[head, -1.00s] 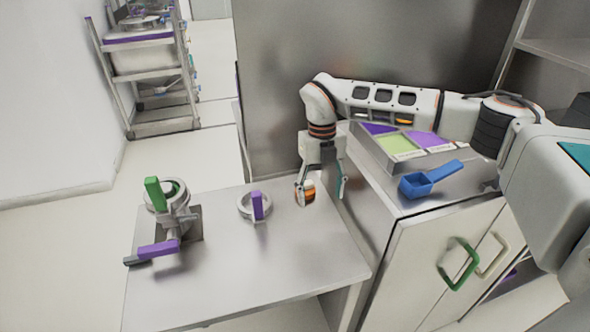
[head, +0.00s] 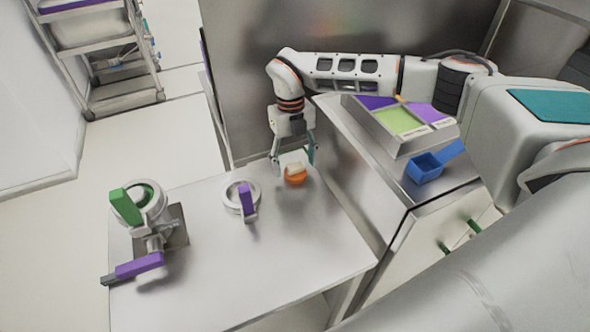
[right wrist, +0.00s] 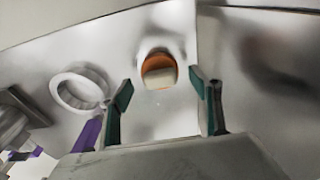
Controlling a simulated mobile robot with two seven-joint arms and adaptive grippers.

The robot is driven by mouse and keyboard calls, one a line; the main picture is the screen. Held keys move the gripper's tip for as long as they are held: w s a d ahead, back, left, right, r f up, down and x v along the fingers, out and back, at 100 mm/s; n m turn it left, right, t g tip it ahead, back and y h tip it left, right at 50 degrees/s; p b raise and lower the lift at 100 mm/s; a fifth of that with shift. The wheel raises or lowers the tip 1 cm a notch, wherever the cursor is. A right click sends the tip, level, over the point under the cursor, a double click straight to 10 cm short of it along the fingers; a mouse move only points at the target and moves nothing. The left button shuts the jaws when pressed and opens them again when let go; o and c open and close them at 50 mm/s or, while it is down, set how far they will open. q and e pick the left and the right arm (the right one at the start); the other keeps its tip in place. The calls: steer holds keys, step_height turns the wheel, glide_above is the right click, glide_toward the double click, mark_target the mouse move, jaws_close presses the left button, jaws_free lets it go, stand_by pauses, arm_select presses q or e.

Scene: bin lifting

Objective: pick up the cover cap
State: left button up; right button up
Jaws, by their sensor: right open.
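A small round orange and white piece, which looks like the cover cap (head: 295,178), sits on the steel table near its back edge. In the right wrist view the cap (right wrist: 158,72) shows an orange rim around a pale block and lies just beyond the fingertips, between their lines. My right gripper (head: 294,164) is open above and behind the cap, fingers pointing down, holding nothing. Its two teal-padded fingers (right wrist: 163,84) are spread in the wrist view. I cannot tell whether a finger touches the cap. My left gripper is not in view.
A pale ring with a purple handle (head: 246,199) lies left of the cap on the table (head: 265,265). A valve with a green handle (head: 125,207) and a purple handle (head: 139,265) stands further left. On the right cabinet are a compartment tray (head: 400,147) and a blue scoop (head: 426,168).

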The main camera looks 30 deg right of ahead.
steer(key=shift+s+f, duration=0.1)
steer(key=shift+f, duration=1.1)
steer(key=c, duration=1)
steer(key=shift+c, duration=0.2)
steer(key=shift+r, duration=0.15)
